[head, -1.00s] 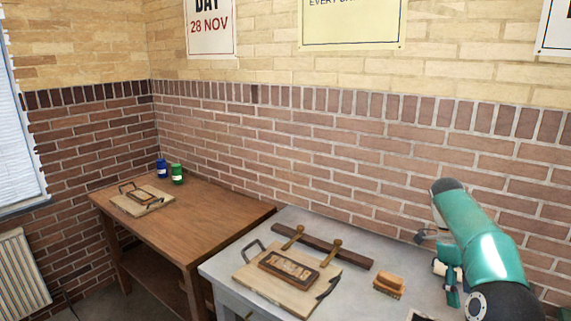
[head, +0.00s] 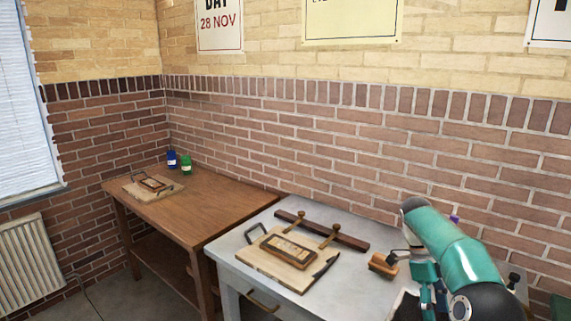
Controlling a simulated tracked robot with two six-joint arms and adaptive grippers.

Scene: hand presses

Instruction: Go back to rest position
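My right arm comes in at the right edge in the head view, over the grey table (head: 235,256). Its teal links hide most of the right gripper (head: 400,258), whose dark fingers show near the brush. I cannot tell if it is open or shut. My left gripper is not in view. On the grey table a wooden board with handles (head: 262,264) holds a dark framed block (head: 287,250). An orange-brown brush (head: 383,265) lies to its right, close to the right gripper in the picture.
A dark bar with two brass knobs (head: 322,229) lies behind the board. A brown wooden table (head: 205,205) at left holds another board (head: 140,196), a blue jar (head: 172,160) and a green jar (head: 186,165). A brick wall stands behind. Floor shows at lower left.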

